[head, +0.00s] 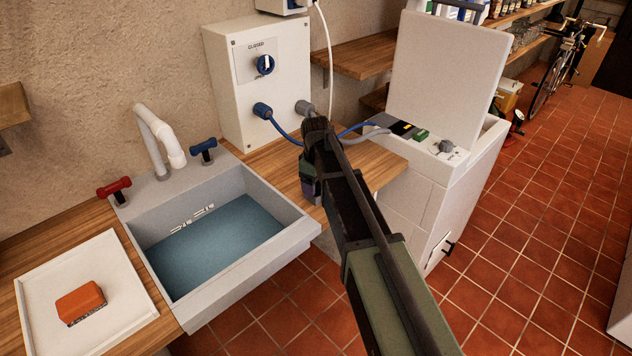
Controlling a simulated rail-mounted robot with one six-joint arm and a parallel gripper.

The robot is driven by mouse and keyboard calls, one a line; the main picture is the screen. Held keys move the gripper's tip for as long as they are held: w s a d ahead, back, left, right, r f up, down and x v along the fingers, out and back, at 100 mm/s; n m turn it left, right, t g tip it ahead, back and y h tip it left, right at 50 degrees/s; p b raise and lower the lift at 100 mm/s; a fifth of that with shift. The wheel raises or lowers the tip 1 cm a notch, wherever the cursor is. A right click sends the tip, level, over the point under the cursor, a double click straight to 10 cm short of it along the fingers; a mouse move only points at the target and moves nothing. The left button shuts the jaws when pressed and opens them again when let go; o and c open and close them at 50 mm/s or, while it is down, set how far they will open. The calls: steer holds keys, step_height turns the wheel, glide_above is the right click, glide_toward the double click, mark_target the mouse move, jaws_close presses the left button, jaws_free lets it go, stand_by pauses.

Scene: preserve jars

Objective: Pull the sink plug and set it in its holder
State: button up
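The grey sink (297,232) stands at the left of the head view and holds blue water (215,245). I cannot make out a sink plug in or around it; the basin floor is hidden under the water. I cannot pick out a plug holder either. Small white slots or marks show on the sink's far inner wall, just above the water. My gripper (311,198) is over the wooden counter, just right of the sink's right rim, and points down. Its fingertips are too small and dark to tell whether they are open or shut.
A white tap (160,135) with a red handle (114,188) and a blue handle (203,147) rises behind the sink. An orange block (81,303) lies in a white tray (125,275). A white box (225,95) with hoses stands behind; an open-lidded white machine (440,80) stands right.

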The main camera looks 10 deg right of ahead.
step_height(320, 180, up, 11)
steer(key=p, duration=1)
steer(key=shift+f+p, duration=0.15)
steer(key=shift+p, duration=0.2)
steer(key=shift+s+m, duration=0.35)
steer(key=shift+m, duration=0.65)
steer(key=s+m, duration=0.7)
steer(key=s, duration=1.6)
steer(key=shift+s+f, duration=0.2)
